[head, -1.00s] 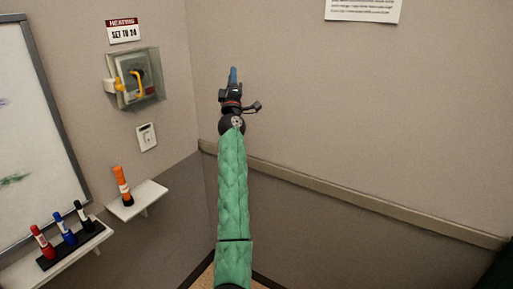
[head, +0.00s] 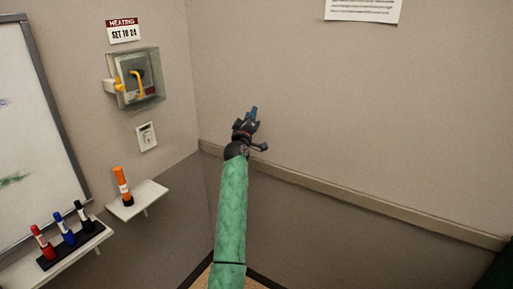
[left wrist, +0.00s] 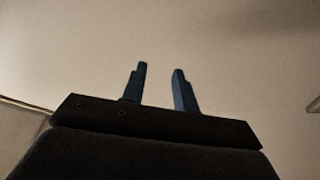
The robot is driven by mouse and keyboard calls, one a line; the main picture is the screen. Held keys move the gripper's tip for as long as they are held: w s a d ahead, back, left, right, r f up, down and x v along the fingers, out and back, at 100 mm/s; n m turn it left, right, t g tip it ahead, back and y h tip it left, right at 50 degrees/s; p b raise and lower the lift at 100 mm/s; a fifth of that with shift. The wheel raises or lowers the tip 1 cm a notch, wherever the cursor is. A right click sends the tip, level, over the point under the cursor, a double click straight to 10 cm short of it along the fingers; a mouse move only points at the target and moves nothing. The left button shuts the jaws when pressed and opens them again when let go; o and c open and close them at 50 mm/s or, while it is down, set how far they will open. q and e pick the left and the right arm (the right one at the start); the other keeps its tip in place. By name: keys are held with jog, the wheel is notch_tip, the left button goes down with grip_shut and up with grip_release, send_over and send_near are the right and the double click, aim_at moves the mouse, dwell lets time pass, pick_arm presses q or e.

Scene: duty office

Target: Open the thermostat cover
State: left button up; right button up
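The thermostat cover (head: 151,92) is a clear box on the left wall in the head view, with a yellow handle (head: 137,84) on its front and a yellow part at its left side. It looks closed over the thermostat (head: 130,72). My left gripper (head: 253,113) is to the right of the cover and lower, in front of the right-hand wall, apart from the cover. In the left wrist view its two blue fingers (left wrist: 158,88) stand apart with nothing between them. My right gripper is not in view.
A sign reading "HEATING SET TO 24" (head: 124,31) hangs above the cover, and a wall switch (head: 146,137) is below it. Several markers stand under the whiteboard (head: 35,130). The right-hand wall is mostly bare.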

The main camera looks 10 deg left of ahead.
pick_arm(q)
notch_tip(320, 180, down, 13)
jog(key=d+m+g+h, duration=0.1)
jog(key=d+m+g, duration=0.1)
jog(key=m+g, duration=0.1)
jog(key=shift+s+d, duration=0.25)
jog(key=shift+s, duration=0.1)
jog(key=shift+r, duration=0.1)
